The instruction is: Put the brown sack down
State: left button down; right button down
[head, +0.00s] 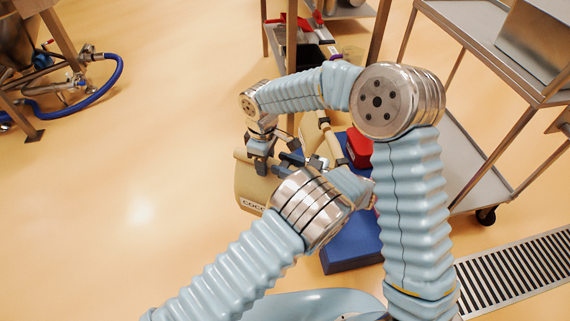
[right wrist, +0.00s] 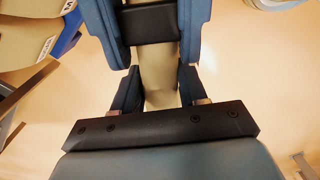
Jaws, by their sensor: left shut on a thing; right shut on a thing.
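The brown sack (head: 250,186), with dark lettering that begins "COCO", hangs at the middle of the head view, just left of a blue platform (head: 352,248). My right gripper (head: 259,164) reaches down onto its top edge and is shut on it. Tan sack material (right wrist: 158,75) shows between the right fingers (right wrist: 160,88) in the right wrist view. My left gripper (head: 288,163) is shut on the sack's top beside the right one, partly hidden by its own wrist. The sack's underside and its gap to the floor are hidden.
Other brown sacks (right wrist: 25,38) lie at the left of the right wrist view. A red object (head: 358,148) is by the blue platform. A steel trolley (head: 470,160) and floor grate (head: 520,270) are right. Open floor (head: 140,200) lies left, with a blue hose (head: 105,85) beyond.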

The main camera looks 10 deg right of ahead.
jog(key=shift+w+d+r, duration=0.15)
jog(key=shift+w+d, duration=0.15)
jog(key=shift+d, duration=0.1)
jog(key=c, duration=1)
grip_release()
jog(key=shift+c, duration=0.2)
jog(key=o, duration=0.5)
jog(key=shift+s, duration=0.1)
jog(key=shift+a, duration=0.2)
jog(key=shift+s, duration=0.1)
